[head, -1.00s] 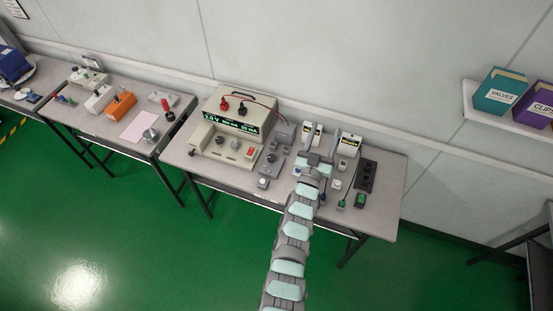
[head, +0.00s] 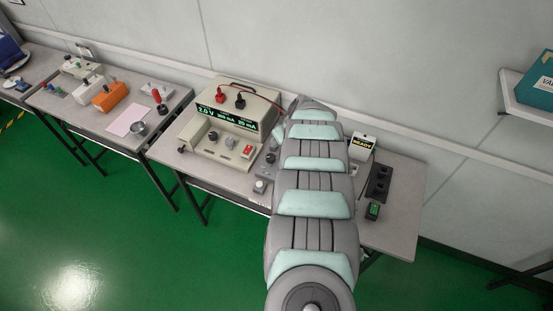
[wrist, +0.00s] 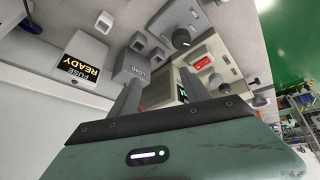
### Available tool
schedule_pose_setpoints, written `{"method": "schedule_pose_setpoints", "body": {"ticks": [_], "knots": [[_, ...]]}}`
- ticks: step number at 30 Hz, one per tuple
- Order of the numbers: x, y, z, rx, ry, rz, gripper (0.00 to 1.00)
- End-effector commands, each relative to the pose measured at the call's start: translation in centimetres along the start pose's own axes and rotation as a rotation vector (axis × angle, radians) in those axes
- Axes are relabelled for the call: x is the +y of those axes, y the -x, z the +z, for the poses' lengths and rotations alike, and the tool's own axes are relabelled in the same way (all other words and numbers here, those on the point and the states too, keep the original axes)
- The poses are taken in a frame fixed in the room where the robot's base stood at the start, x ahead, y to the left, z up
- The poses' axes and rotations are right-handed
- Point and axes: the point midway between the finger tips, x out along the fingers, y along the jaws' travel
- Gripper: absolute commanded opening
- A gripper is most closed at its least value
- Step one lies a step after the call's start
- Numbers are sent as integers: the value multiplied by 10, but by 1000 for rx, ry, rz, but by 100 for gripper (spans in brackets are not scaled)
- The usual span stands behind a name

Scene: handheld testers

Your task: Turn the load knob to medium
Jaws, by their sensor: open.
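My gripper (wrist: 158,80) shows in the wrist view with its two grey fingers spread apart and nothing between them. A grey box (wrist: 133,70) with a small label, hard to read but possibly LOAD, lies just beyond the left finger. A dark round knob (wrist: 181,38) stands on a grey unit (wrist: 160,22), above and apart from the fingertips. I cannot tell for certain that this is the load knob, nor read its setting. In the head view my arm hides the gripper and most of this area; part of a small grey unit (head: 262,172) shows left of it.
A beige power supply (head: 228,118) with a lit display, red and black plugs and knobs stands left of my arm. A white box marked READY (head: 361,146), a black socket strip (head: 379,182) and a green-topped switch (head: 373,211) are to the right. Another table (head: 100,105) is farther left.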

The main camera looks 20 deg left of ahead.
Motion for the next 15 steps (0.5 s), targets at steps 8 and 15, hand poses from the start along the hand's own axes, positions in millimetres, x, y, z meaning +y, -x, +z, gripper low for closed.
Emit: {"method": "schedule_pose_setpoints", "body": {"ticks": [8,15], "knots": [[-41,23,24,-114,69,-146,56],[-45,10,24,-115,72,-153,56]]}}
